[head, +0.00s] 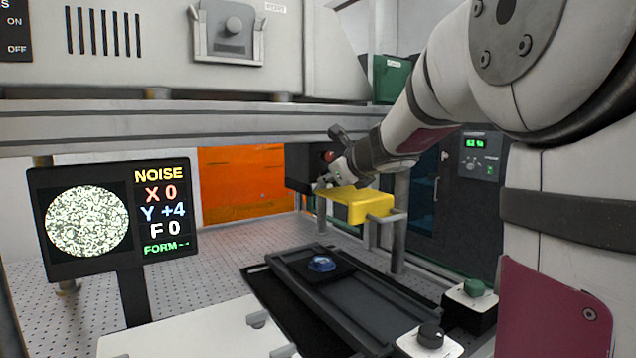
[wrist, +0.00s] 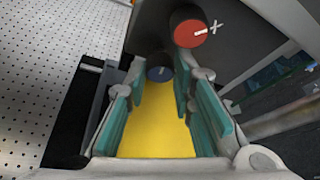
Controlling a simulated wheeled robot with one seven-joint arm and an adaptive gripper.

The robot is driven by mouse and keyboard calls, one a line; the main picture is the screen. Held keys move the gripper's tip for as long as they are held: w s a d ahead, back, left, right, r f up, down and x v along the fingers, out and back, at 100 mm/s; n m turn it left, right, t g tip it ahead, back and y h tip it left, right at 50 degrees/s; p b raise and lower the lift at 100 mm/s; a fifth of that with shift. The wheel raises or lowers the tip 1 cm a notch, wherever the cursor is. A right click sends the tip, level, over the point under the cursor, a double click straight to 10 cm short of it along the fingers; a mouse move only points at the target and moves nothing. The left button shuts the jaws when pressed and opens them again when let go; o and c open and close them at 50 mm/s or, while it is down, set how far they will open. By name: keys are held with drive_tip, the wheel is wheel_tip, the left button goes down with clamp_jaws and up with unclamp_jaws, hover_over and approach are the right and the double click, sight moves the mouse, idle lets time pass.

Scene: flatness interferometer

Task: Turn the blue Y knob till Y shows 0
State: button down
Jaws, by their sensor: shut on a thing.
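The blue Y knob (wrist: 159,74) sits on a dark housing in the wrist view, with a white mark on its face. My gripper (wrist: 161,80) is shut on it, one finger on each side. In the head view my gripper (head: 327,184) is at the dark housing, and the blue knob is hidden there. The red X knob (wrist: 188,32) is just above and to the right, apart from my fingers; it also shows in the head view (head: 328,156). The screen (head: 115,210) reads NOISE, X 0, Y +4, F 0, FORM --, beside a speckled disc.
A yellow block (head: 370,206) lies just below my gripper. A dark rail (head: 350,300) carries a blue glassy disc (head: 321,264). A green knob (head: 474,287) and black knob (head: 431,335) stand at the front right. A heavy grey shelf (head: 200,125) spans above.

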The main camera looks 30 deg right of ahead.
drive_tip(key=c, duration=1.4)
unclamp_jaws()
drive_tip(key=shift+o, duration=0.2)
drive_tip(key=v, duration=1.2)
